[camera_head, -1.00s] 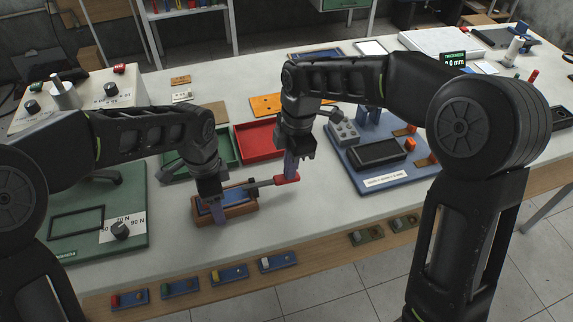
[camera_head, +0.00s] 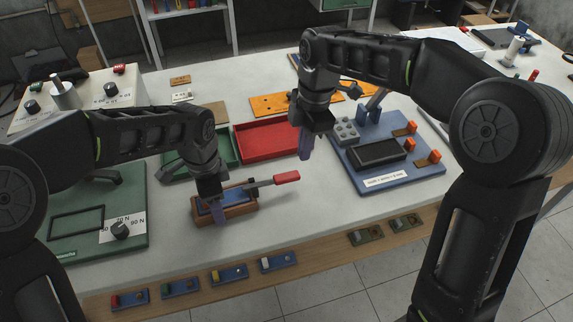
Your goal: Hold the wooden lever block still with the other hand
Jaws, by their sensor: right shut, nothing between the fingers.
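The wooden lever block (camera_head: 241,211) sits on the white table at centre left, with a blue top and a grey lever (camera_head: 258,184) that ends in a red handle (camera_head: 286,177). The handle sticks out to the right above the table. My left gripper (camera_head: 216,205) comes down over the left part of the block. One finger lies against its front face; the other is hidden behind. It looks shut on the block. My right gripper (camera_head: 305,150) is shut and empty, above and right of the red handle, apart from it.
A red tray (camera_head: 266,141) and a green tray (camera_head: 228,148) lie behind the block. A blue board (camera_head: 400,178) with a black frame and orange clips is at right. A green panel (camera_head: 85,235) with a dial is at left. Table in front of the handle is clear.

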